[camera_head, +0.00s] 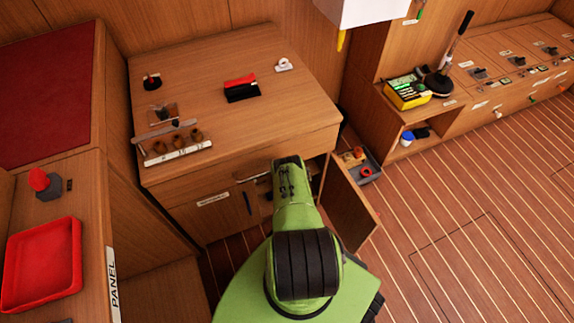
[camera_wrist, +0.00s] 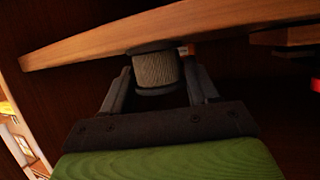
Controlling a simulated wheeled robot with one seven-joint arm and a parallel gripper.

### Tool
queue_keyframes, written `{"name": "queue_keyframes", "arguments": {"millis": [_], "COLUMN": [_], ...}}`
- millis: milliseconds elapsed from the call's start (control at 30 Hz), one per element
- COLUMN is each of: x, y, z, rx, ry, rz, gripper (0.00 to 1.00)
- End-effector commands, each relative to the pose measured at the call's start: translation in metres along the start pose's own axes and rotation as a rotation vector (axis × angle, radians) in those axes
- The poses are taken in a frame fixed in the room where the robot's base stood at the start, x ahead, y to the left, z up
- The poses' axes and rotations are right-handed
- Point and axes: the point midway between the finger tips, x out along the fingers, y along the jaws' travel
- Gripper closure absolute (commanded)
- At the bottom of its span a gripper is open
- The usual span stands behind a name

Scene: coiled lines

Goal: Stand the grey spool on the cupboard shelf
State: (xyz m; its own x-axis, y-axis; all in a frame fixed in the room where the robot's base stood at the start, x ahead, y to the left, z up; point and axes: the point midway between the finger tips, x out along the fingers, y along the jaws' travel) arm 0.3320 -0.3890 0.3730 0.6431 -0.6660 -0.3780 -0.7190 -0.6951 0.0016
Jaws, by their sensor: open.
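The grey spool (camera_wrist: 156,70), ribbed with thread, shows in the wrist view between the fingers of my gripper (camera_wrist: 159,78). The fingers are spread on either side of it, with a gap at least on the left. One end of the spool meets a wooden board, the cupboard shelf (camera_wrist: 90,45), which runs slantwise across the top of the picture. In the head view my green arm reaches into the open cupboard (camera_head: 193,214) below the wooden counter. My gripper and the spool are hidden there.
The cupboard door (camera_head: 348,205) stands open to the right of my arm. A grey tray (camera_head: 372,172) with small items lies behind it. A small red thing (camera_wrist: 315,85) shows at the wrist view's right edge. The striped floor to the right is mostly clear.

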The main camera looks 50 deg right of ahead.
Motion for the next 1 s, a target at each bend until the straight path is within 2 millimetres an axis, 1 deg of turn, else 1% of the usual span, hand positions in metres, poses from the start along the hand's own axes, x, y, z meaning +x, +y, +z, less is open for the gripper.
{"name": "queue_keyframes", "arguments": {"millis": [33, 100, 133, 367, 467, 567, 700, 800, 900, 1000], "x": [0.0, 0.0, 0.0, 0.0, -0.008, -0.03, -0.069, -0.093, -0.109, -0.118], "y": [0.0, 0.0, 0.0, 0.0, 0.0, 0.0, 0.0, 0.0, 0.0, 0.0], "z": [-0.001, -0.001, -0.001, -0.001, -0.002, -0.004, -0.005, -0.003, -0.001, -0.001], "rx": [0.0, 0.0, 0.0, 0.0, 0.0, 0.0, 0.0, 0.0, 0.0, 0.0], "ry": [0.001, 0.001, 0.001, 0.001, -0.001, -0.005, -0.005, -0.004, -0.002, 0.0], "rz": [0.0, 0.0, 0.0, 0.0, 0.0, 0.0, 0.0, 0.001, 0.0, 0.0], "gripper": [0.32, 0.22, 0.21, 0.21, 0.21, 0.21, 0.21, 0.21, 0.21, 0.21]}}
